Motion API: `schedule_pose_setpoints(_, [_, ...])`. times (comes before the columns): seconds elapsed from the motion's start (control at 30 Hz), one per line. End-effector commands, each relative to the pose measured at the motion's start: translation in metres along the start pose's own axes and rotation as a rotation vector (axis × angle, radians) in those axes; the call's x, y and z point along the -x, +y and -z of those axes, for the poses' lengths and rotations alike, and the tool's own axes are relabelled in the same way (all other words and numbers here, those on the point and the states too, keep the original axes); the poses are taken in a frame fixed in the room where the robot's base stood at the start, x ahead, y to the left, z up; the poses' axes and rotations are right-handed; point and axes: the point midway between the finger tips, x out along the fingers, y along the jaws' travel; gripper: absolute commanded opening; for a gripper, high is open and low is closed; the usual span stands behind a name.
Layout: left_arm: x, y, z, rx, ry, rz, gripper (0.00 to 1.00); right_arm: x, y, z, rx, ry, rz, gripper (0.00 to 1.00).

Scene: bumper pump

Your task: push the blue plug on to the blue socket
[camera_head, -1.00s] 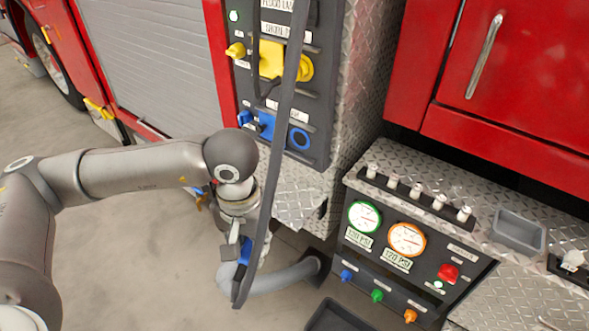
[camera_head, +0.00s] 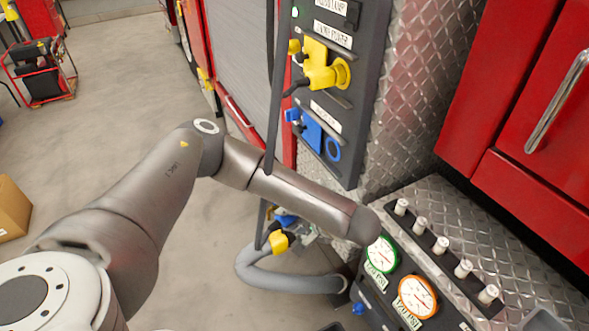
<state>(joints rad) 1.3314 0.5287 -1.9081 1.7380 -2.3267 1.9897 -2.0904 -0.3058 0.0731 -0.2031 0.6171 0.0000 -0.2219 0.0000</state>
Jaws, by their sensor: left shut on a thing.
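The blue socket (camera_head: 311,131) is on the dark side panel, with a round blue ring cover (camera_head: 333,149) standing open at its right. My left arm reaches in from the left and its forearm crosses in front of the panel's lower end. My left gripper (camera_head: 292,229) is below the panel, partly hidden by the forearm. It is shut on the blue plug (camera_head: 285,218), of which only a small blue part shows, at the lower end of a dark hanging cable (camera_head: 274,110). The plug is well below the socket and apart from it. My right gripper is not in view.
A yellow socket (camera_head: 320,66) with a yellow cover is above the blue one. A yellow part (camera_head: 279,243) and a grey hose (camera_head: 285,280) are below the gripper. A gauge panel (camera_head: 395,275) stands close at the right. Open floor (camera_head: 110,120) lies to the left.

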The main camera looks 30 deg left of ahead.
Motion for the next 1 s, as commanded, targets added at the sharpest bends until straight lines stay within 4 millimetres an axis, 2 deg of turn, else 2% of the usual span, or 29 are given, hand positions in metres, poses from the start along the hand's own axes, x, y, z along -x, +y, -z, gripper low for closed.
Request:
schedule_pose_setpoints(0.03, [-0.01,-0.005,0.009,-0.016,0.025,0.097,0.07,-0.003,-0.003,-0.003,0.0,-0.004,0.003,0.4])
schedule_pose_setpoints(0.27, [-0.036,-0.045,0.046,-0.064,0.144,0.423,0.07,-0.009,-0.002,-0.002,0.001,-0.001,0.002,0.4])
schedule_pose_setpoints(0.4, [-0.038,-0.075,0.07,-0.081,0.218,0.566,0.07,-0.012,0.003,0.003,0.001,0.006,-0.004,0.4])
schedule_pose_setpoints(0.5, [-0.035,-0.087,0.08,-0.086,0.248,0.612,0.07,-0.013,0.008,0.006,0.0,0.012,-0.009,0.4])
schedule_pose_setpoints(0.67, [-0.034,-0.091,0.087,-0.088,0.263,0.633,0.07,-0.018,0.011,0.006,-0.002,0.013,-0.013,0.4])
schedule_pose_setpoints(1.0, [-0.031,-0.084,0.107,-0.086,0.261,0.629,0.07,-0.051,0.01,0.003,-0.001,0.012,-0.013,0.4])
